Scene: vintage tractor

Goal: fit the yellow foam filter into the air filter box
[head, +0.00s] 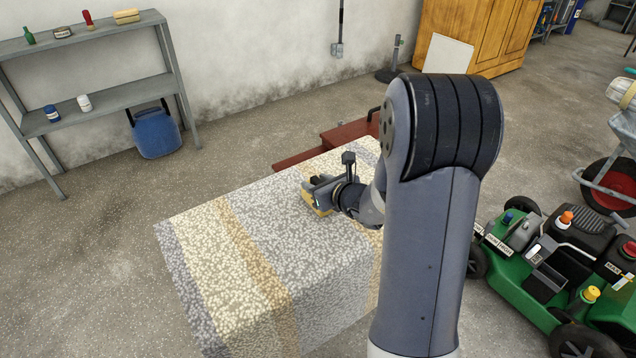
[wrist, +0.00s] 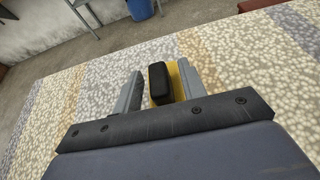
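The yellow foam filter (head: 316,203) is a small yellow piece at the cloth-covered bench top, mostly hidden by my gripper (head: 320,188). In the wrist view my gripper (wrist: 162,86) has its two grey fingers apart. A strip of the yellow filter (wrist: 175,75) shows against the inner side of the right finger. A black block (wrist: 158,83) stands between the fingers, and I cannot tell what it is. Cloth shows between it and the left finger. On the green mower at right, a dark open-topped box (head: 542,285) may be the air filter box; I cannot be sure.
The bench (head: 270,260) wears a patterned cloth and is otherwise bare. The green mower (head: 515,285) stands right of my arm, with a wheelbarrow (head: 610,185) behind it. A grey shelf (head: 90,58) and blue can (head: 156,133) stand at the left wall.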

